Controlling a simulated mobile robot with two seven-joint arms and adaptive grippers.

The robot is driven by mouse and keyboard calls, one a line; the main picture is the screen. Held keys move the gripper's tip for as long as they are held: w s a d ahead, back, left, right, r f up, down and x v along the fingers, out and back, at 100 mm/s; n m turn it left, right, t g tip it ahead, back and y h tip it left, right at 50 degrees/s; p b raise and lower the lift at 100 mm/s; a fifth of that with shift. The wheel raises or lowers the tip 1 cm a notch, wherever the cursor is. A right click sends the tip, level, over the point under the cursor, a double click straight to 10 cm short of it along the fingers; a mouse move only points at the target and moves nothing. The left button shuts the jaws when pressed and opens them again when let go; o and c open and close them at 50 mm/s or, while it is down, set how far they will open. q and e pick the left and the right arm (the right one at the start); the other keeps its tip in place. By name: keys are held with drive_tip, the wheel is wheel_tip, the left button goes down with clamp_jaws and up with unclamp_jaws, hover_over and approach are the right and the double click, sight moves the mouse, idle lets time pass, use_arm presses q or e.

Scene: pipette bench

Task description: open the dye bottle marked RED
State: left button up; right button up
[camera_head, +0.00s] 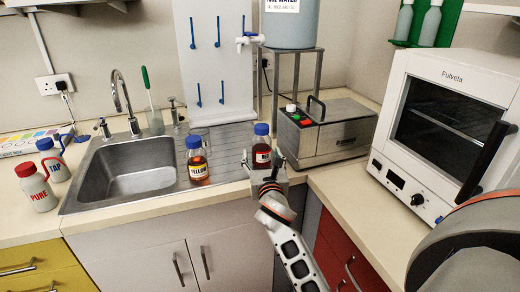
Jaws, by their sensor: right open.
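The dye bottle marked RED (262,148) stands upright at the counter's front edge, just right of the sink's drainer. It holds dark red liquid and has its blue cap (261,129) on. My right gripper (263,162) is open at the lower part of this bottle, with a fingertip seen on each side. The gripper hides the bottle's base, and I cannot tell whether the fingers touch the glass. My left gripper is not in view.
A bottle marked YELLOW (197,163) with a blue cap stands to the left, on the drainer. The sink (140,185), PURE bottle (36,188) and TAP bottle (54,162) are farther left. A metal bath (335,135) and white oven (440,125) stand to the right.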

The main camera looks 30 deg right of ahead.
sight(263, 151)
drive_tip(key=x, duration=0.5)
drive_tip(key=shift+d+r, duration=0.1)
drive_tip(key=shift+d, duration=0.2)
drive_tip(key=shift+r, duration=0.1)
drive_tip(key=c, duration=1.6)
